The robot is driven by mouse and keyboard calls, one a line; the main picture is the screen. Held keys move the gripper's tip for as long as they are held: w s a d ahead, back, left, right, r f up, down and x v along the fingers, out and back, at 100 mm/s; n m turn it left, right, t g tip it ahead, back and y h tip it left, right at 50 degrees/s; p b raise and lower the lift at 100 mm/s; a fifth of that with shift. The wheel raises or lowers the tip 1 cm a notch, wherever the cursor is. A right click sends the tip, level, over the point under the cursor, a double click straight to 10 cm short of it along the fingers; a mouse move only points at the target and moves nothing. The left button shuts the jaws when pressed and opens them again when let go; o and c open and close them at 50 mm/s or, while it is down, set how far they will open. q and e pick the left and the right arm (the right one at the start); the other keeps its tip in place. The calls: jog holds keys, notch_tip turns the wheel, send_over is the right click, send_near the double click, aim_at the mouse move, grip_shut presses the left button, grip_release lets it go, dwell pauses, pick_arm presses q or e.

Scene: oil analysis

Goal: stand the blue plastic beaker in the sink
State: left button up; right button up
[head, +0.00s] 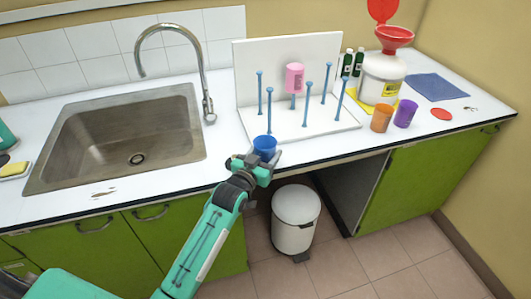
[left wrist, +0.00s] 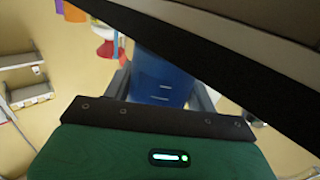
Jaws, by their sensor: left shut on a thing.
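The blue plastic beaker (head: 264,146) is held upright in my left gripper (head: 257,164) at the counter's front edge, right of the sink. In the left wrist view the blue beaker (left wrist: 160,80) sits between the two fingers (left wrist: 162,95), which are shut on it. The steel sink (head: 125,150) is set in the counter at the left, empty, with a drain in its floor. My right gripper is not in view.
A curved tap (head: 208,95) rises at the sink's right rear. A white peg rack (head: 300,122) holds a pink beaker (head: 294,78). Orange (head: 381,118) and purple (head: 405,113) beakers stand at the right. A white bin (head: 296,220) stands below the counter.

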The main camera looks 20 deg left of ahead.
pick_arm(q)
jog(key=shift+f, duration=0.1)
jog(key=o, duration=1)
